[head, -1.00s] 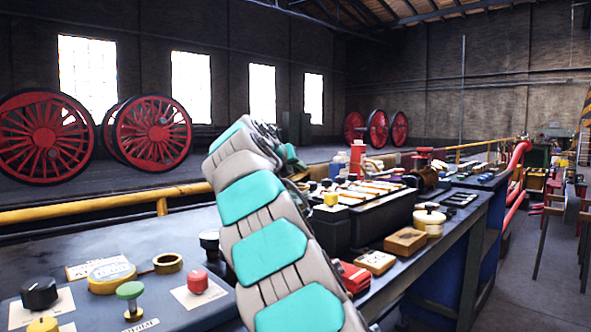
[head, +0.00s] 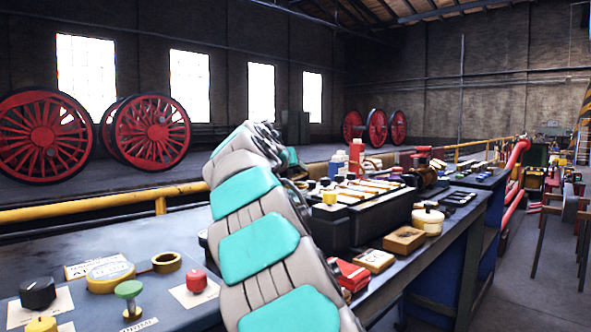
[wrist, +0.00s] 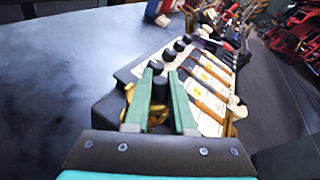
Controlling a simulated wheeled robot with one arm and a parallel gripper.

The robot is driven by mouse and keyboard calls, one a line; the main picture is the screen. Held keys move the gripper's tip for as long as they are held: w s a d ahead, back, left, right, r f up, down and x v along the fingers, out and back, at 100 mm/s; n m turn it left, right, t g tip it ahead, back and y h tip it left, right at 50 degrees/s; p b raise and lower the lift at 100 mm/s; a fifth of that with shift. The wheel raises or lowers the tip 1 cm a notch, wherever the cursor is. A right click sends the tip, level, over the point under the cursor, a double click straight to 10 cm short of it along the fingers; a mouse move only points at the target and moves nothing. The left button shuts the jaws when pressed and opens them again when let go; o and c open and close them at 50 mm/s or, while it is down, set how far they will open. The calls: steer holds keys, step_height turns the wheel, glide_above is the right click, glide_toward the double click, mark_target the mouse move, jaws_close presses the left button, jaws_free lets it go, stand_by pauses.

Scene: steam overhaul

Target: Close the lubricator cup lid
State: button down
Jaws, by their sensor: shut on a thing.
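My gripper (wrist: 161,76) shows in the wrist view with two green fingers that lean toward each other. It is shut on a small dark knob-like piece (wrist: 159,91), with brass-yellow metal (wrist: 129,92) showing below and beside it. This looks like the lubricator cup and its lid, but the fingers hide much of it, and I cannot tell the lid's angle. It is at the near end of a long black box. In the head view my arm hides the gripper and the held piece.
The black box (head: 372,222) carries several dark knobs and brown-handled pieces on cream plates. Control knobs and a brass ring (head: 167,262) are on the near bench. The bench left of the gripper is clear.

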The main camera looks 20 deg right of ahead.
steer(key=shift+s+d+m, duration=0.15)
steer(key=shift+s+m, duration=0.15)
steer(key=shift+m, duration=0.1)
steer(key=shift+s+d+f+m+t+b, duration=0.1)
steer(key=shift+s+f+m+t+b, duration=0.15)
steer(key=shift+m+t, duration=0.25)
steer(key=shift+s+d+f+m+t+b, duration=0.15)
steer(key=shift+f+m+t, duration=0.15)
steer(key=shift+m+t, duration=0.15)
steer(key=shift+f+m+h, duration=0.15)
steer(key=shift+m+h, duration=0.1)
steer(key=shift+h, duration=0.05)
steer(key=c, duration=0.8)
jaws_free()
steer(key=shift+o, duration=0.2)
steer(key=shift+a, duration=0.1)
